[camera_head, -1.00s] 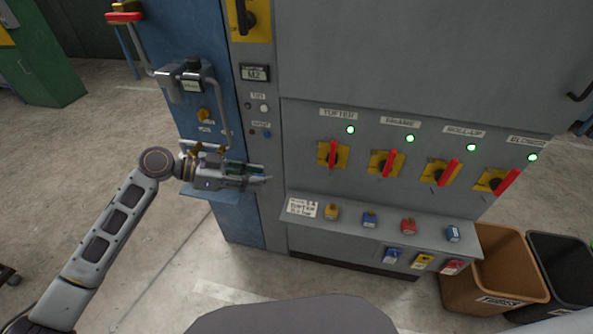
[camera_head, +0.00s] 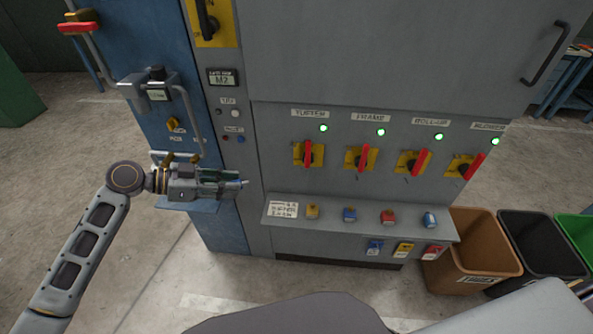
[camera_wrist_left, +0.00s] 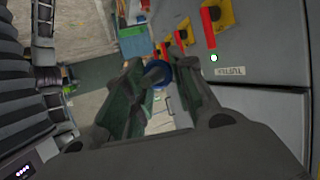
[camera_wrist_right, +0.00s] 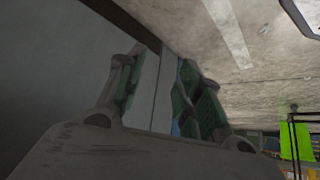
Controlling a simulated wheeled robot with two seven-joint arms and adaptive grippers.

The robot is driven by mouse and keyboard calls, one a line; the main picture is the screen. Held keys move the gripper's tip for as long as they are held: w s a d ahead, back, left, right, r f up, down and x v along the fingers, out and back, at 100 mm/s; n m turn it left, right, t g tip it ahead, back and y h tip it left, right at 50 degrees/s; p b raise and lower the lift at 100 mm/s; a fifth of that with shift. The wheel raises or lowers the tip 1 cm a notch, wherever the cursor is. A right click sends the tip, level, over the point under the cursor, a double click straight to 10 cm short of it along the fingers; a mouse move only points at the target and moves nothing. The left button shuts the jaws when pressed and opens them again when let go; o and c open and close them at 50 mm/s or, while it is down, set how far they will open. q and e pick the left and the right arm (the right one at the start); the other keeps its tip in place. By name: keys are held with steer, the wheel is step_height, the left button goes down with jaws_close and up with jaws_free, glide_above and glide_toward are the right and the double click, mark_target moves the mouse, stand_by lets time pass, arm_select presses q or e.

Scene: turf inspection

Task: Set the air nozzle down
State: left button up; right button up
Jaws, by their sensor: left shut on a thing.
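My left gripper (camera_head: 235,183) is in front of the blue side panel and just left of the grey switch cabinet. It is shut on the air nozzle (camera_wrist_left: 156,72), a small grey-and-blue piece between the green finger pads in the left wrist view. Its light tip (camera_head: 244,182) pokes out past the fingers in the head view; the rest is hidden. A small blue shelf (camera_head: 205,206) juts out just below the gripper. My right gripper (camera_wrist_right: 160,95) shows only in its own wrist view; its fingers are apart with nothing between them.
The cabinet has red switch levers (camera_head: 308,153) under green lamps. A grey ledge (camera_head: 330,228) below holds several coloured padlocks (camera_head: 349,215) and tags. A brown bin (camera_head: 475,260) and a black bin (camera_head: 540,250) stand at right. A pipe (camera_head: 190,115) runs above the gripper.

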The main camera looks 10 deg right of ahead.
steer(key=w+a+r+t+y, duration=0.2)
steer(key=w+a+r, duration=0.2)
steer(key=w+r, duration=0.3)
steer(key=w+a+r+t+y, duration=0.2)
steer(key=w+a+r, duration=0.3)
steer(key=w+r, duration=0.2)
steer(key=w+a+r+n+y, duration=0.25)
steer(key=a+r+y, duration=0.2)
steer(key=r, duration=0.45)
steer(key=w+a+r+n+y, duration=0.1)
steer(key=w+a+r+y, duration=0.2)
steer(key=a+r, duration=0.35)
steer(key=d+r+n+g+y, duration=0.1)
steer(key=d+r+n+g, duration=0.1)
steer(key=r, duration=0.9)
steer(key=d+r+n+g+y, duration=0.1)
steer(key=d+r+g, duration=0.4)
steer(key=r, duration=0.6)
steer(key=s+d+r+n+g+y, duration=0.1)
steer(key=d+r+n+g+y, duration=0.1)
steer(key=r, duration=0.8)
steer(key=shift+d+r+n+g, duration=0.5)
steer(key=shift+d+g, duration=0.5)
steer(key=shift+g, duration=0.8)
steer(key=shift+a+f, duration=0.1)
